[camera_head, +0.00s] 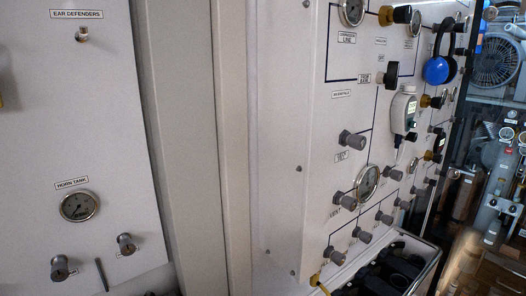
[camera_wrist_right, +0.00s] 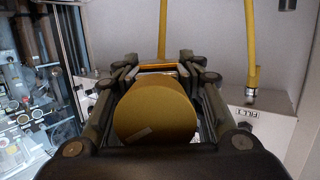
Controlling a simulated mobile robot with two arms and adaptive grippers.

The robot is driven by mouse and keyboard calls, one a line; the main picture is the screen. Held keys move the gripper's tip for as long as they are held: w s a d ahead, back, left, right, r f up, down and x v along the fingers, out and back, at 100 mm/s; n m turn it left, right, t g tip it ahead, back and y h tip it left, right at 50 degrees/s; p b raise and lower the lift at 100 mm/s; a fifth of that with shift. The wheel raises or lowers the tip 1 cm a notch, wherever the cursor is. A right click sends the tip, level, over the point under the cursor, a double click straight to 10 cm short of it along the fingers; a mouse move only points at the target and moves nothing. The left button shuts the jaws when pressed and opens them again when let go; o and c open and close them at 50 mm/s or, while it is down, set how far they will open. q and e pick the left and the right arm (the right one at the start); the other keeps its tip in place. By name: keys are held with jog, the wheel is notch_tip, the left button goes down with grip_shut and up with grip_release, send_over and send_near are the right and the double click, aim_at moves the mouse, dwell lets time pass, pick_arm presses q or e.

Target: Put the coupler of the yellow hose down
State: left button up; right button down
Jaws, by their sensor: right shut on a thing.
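In the right wrist view my right gripper (camera_wrist_right: 158,72) is shut on a thick yellow-gold cylinder, which I take to be the coupler (camera_wrist_right: 155,112). Its round end faces the camera, and a finger lies along each side. A yellow hose (camera_wrist_right: 162,28) shows beyond the fingers, at the top. Its join to the coupler is hidden. Neither gripper shows in the head view.
A second yellow hose (camera_wrist_right: 251,45) ends in a metal fitting by a FILL label (camera_wrist_right: 250,113). In the head view, a white panel (camera_head: 300,150) carries knobs and gauges. An open bin (camera_head: 432,250) with dark items stands below it.

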jog(key=s+a+r+n+g+y, duration=0.1)
jog(key=s+a+r+n+y, duration=0.15)
jog(key=a+r, duration=0.45)
jog(key=s+a+r+n+g+y, duration=0.1)
jog(key=a+r+n+y, duration=0.25)
jog(key=a, duration=0.75)
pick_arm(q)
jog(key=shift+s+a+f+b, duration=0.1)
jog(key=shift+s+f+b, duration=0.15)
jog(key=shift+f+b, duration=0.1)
pick_arm(e)
jog(key=s+a+r+m+t+h, duration=0.1)
jog(key=r+m+h, duration=0.2)
jog(key=r, duration=0.3)
jog(key=s+a+r+m+t+h, duration=0.1)
jog(key=s+r+m+h, duration=0.1)
jog(key=r+m+h, duration=0.1)
notch_tip(320, 180, up, 3)
jog(key=shift+s+a+f+m+h, duration=0.1)
jog(key=shift+s+a+m+h, duration=0.15)
jog(key=shift+a+m+h, duration=0.25)
